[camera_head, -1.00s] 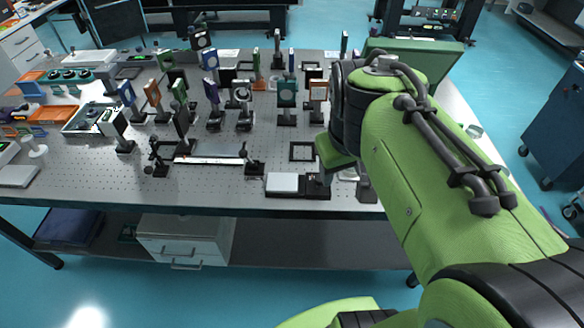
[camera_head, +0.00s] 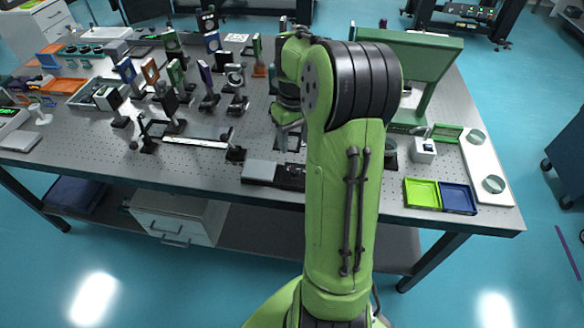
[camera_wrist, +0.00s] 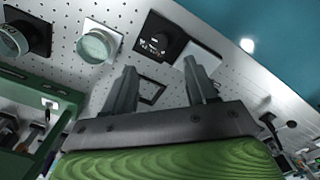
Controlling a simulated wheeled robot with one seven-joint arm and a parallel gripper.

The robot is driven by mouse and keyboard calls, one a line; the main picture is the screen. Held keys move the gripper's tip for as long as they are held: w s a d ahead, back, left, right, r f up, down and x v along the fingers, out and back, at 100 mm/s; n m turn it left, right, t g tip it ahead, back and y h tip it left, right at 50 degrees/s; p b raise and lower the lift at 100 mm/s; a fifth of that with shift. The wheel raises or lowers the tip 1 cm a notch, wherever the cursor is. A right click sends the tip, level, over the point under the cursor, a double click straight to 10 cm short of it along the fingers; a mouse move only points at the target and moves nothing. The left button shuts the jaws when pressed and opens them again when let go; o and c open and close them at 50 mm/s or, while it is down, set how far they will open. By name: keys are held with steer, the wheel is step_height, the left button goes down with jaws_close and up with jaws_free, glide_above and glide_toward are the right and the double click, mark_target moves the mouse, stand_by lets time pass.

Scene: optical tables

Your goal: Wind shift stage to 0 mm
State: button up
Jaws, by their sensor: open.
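The shift stage is a low unit near the front edge of the table. It has a light grey plate (camera_head: 259,171) on the left and a black block (camera_head: 291,176) on the right. The wrist view shows its black block (camera_wrist: 160,38), with small white markings, and its pale plate (camera_wrist: 199,60) beyond the fingertips. My gripper (camera_head: 289,134) is above the table behind the stage, partly hidden by my arm. In the wrist view my gripper (camera_wrist: 161,78) has its two fingers apart with nothing between them. The stage's reading is too small to tell.
A black square frame (camera_wrist: 149,91) lies on the table between the fingers. Several upright optic mounts stand at the back left. A rail (camera_head: 195,141) lies left of the stage. Green (camera_head: 421,193) and blue (camera_head: 458,197) trays sit at the right front.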

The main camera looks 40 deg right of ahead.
mark_target(295, 169)
step_height(295, 169, down, 11)
steer(key=shift+d+r+b, duration=0.1)
steer(key=shift+b, duration=1.05)
steer(key=c, duration=1.1)
steer(key=shift+o, duration=0.2)
steer(key=shift+r, duration=0.1)
steer(key=shift+n, duration=0.4)
